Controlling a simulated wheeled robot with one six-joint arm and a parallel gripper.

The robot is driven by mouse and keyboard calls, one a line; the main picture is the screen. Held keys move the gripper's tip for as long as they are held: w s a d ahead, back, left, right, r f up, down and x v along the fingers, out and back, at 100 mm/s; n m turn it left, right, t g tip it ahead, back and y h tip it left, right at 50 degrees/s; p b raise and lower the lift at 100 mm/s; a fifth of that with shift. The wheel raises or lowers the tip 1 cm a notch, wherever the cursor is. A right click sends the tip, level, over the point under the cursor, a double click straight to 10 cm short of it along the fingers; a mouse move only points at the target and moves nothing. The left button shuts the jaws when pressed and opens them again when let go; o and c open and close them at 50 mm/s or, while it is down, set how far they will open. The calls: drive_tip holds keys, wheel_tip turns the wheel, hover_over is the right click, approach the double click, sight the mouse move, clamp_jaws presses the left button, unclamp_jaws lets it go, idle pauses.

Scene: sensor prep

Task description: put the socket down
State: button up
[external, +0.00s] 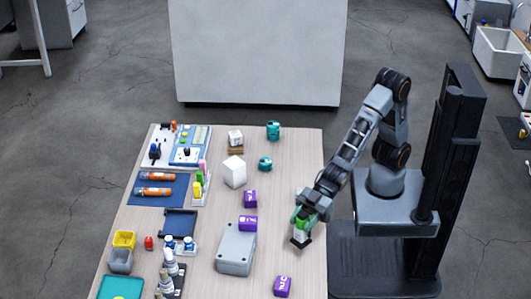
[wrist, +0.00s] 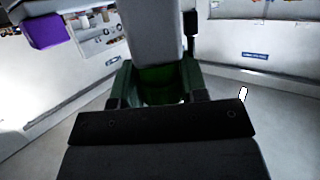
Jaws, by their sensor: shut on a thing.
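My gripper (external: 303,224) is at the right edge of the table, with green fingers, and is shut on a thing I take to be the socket. In the external view the socket's dark lower end (external: 300,242) shows below the fingers. In the wrist view my gripper (wrist: 157,82) has a grey block-like piece (wrist: 152,35) between its green fingers. The rest of the socket is hidden by the fingers, and I cannot tell whether it touches the table.
The wooden table (external: 205,270) holds a large grey box (external: 236,250) left of my gripper. Purple blocks stand nearby, one (external: 248,223) by the box and one (external: 283,286) in front. A white block (external: 234,171) and teal pieces (external: 265,164) are farther back. Bare tabletop lies between them.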

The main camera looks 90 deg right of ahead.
sight(296, 232)
drive_tip(key=shift+w+a+f, duration=0.4)
drive_tip(key=shift+w+f, duration=0.05)
drive_tip(key=shift+f, duration=0.3)
drive_tip(key=shift+f+b, duration=0.4)
drive_tip(key=shift+f, duration=1.1)
drive_tip(key=shift+f, duration=0.1)
drive_tip(key=shift+f+b, duration=0.1)
drive_tip(key=shift+b, duration=0.2)
drive_tip(key=o, duration=1.2)
drive_tip(key=shift+r+p, duration=0.25)
drive_tip(key=shift+p, duration=0.05)
drive_tip(key=shift+s+d+r, duration=0.1)
drive_tip(key=shift+s+d, duration=0.05)
drive_tip(key=p+v, duration=0.1)
drive_tip(key=v, duration=1)
drive_tip(key=shift+d, duration=0.25)
